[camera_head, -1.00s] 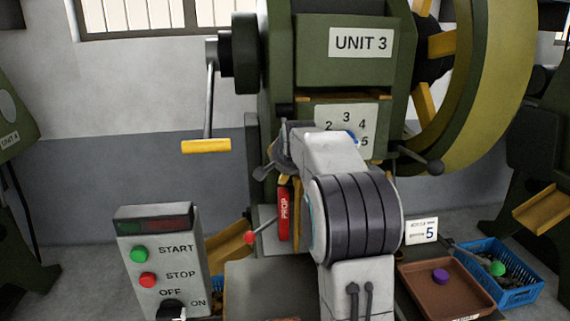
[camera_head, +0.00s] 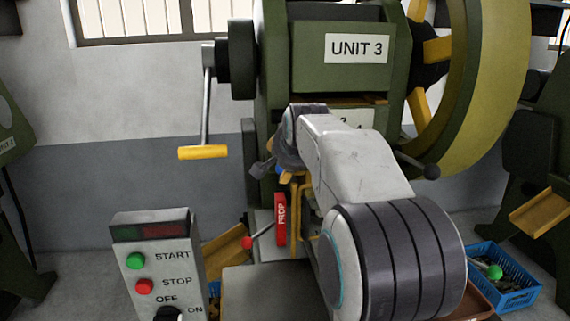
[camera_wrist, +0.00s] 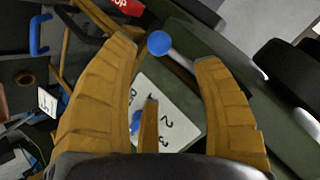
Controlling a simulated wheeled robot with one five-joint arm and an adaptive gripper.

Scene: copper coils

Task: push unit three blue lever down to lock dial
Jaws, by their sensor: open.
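In the wrist view my gripper (camera_wrist: 171,52) is open, with one finger on each side of a lever with a blue ball end (camera_wrist: 160,42). The ball lies between the fingertips, nearer the left one; I cannot tell whether they touch. The lever's grey rod (camera_wrist: 180,58) runs toward the right finger. Below it, the white numbered dial plate (camera_wrist: 172,108) shows with a yellow pointer (camera_wrist: 148,130) and a small blue part (camera_wrist: 135,121). In the head view, the unit 3 machine (camera_head: 340,75) stands ahead. My arm covers most of the dial plate (camera_head: 350,117) and hides the fingertips.
A control box (camera_head: 160,270) with start and stop buttons stands front left. A red prop block (camera_head: 280,218) and a red-ball lever (camera_head: 249,242) are low on the machine. A yellow crank handle (camera_head: 203,152) hangs left. A blue crate (camera_head: 518,297) stands right.

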